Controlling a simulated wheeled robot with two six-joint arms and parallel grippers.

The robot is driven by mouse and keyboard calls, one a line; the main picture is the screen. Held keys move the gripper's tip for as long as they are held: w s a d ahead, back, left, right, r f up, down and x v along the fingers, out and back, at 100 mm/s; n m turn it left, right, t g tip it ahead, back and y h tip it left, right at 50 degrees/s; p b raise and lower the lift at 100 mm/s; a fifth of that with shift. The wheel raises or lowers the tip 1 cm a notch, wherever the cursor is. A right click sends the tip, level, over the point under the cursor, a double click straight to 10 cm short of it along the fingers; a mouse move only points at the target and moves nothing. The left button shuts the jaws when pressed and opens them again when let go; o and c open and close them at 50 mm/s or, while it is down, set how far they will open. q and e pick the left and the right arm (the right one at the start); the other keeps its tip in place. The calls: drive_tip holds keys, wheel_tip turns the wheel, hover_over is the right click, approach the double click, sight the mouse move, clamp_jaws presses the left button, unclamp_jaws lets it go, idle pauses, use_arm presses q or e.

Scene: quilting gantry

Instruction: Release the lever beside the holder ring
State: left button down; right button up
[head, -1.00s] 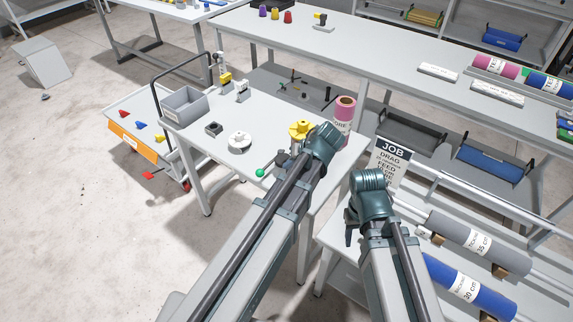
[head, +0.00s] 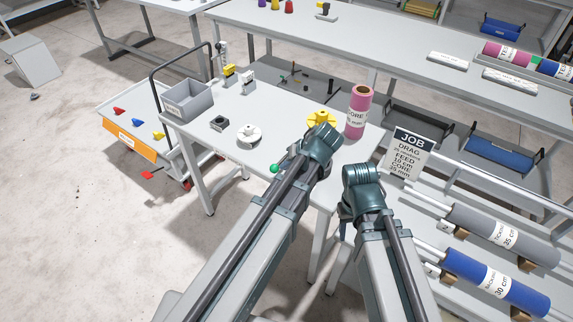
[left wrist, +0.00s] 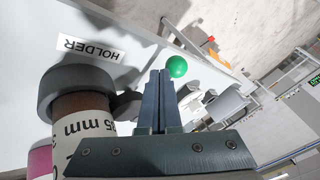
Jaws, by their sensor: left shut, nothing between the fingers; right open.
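The lever's green ball knob (head: 274,167) shows at the table's front edge, left of my left wrist. It also shows just beyond my left fingertips in the left wrist view (left wrist: 177,66). My left gripper (left wrist: 160,74) is shut and empty; contact with the lever cannot be told, and most of the lever's arm is hidden. The dark holder ring (left wrist: 62,82) lies left of the fingers, around the end of the pink roll (head: 358,112), beside a "HOLDER" label (left wrist: 90,47). My right gripper (head: 346,212) is open, mostly hidden under its wrist.
A yellow star-shaped knob (head: 320,118) stands behind my left wrist. A JOB sign (head: 408,153) and fabric rolls (head: 495,283) are at the right.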

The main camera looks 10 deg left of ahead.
use_arm(q)
drive_tip(key=shift+a, duration=0.1)
drive_tip(key=shift+s+a+m+t+h, duration=0.1)
drive_tip(key=shift+a+m+t+h, duration=0.2)
drive_tip(key=shift+a+m+t, duration=0.55)
drive_tip(key=a+m, duration=0.1)
drive_tip(key=w+a+m+h, duration=0.1)
drive_tip(key=m, duration=0.1)
drive_tip(key=w+a+m+t, duration=0.1)
drive_tip(key=a, duration=0.1)
drive_tip(key=shift+h, duration=0.4)
drive_tip(key=shift+w+a, duration=1.05)
drive_tip(key=shift+a, duration=0.25)
drive_tip(key=shift+w+a+r, duration=0.1)
drive_tip(key=shift+w+a, duration=0.05)
